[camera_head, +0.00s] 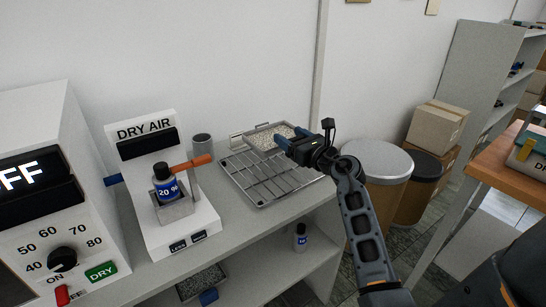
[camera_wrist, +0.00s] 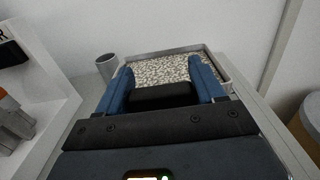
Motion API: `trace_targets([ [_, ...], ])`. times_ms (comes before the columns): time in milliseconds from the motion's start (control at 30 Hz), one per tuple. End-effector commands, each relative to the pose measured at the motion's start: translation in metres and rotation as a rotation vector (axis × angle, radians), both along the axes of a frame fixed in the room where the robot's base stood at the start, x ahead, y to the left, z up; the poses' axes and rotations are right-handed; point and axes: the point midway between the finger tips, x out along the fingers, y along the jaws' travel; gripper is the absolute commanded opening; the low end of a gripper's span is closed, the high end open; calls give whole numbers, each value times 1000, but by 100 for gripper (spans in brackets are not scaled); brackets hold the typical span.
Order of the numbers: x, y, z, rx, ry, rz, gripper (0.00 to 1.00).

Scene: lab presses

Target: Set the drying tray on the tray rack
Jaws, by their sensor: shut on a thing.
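The drying tray (camera_head: 268,128) is a shallow metal tray filled with pale granules. In the head view it is at the back end of the wire tray rack (camera_head: 262,183), which sits on the grey counter. The tray overlaps the rack's far part; I cannot tell whether it touches the wires or hangs just above. My gripper (camera_head: 287,139) is at the tray's near right side, its blue fingers shut on it. In the wrist view the granule-filled tray (camera_wrist: 224,66) lies ahead of my gripper (camera_wrist: 161,72), with a dark block between the fingers. The fingers hide part of the tray.
A grey cup (camera_head: 202,145) stands left of the rack. The DRY AIR unit (camera_head: 145,128) holds a blue-labelled bottle (camera_head: 167,184). Another granule tray (camera_head: 200,283) and a small bottle (camera_head: 301,238) are on the lower shelf. Drums (camera_head: 378,165) stand to the right.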

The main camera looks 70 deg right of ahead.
Motion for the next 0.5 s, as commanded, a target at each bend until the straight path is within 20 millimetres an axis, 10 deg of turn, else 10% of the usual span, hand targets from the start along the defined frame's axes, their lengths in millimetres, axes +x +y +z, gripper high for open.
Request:
trace_targets([
  [500, 50, 14, -47, 1, -1, -1, 25],
])
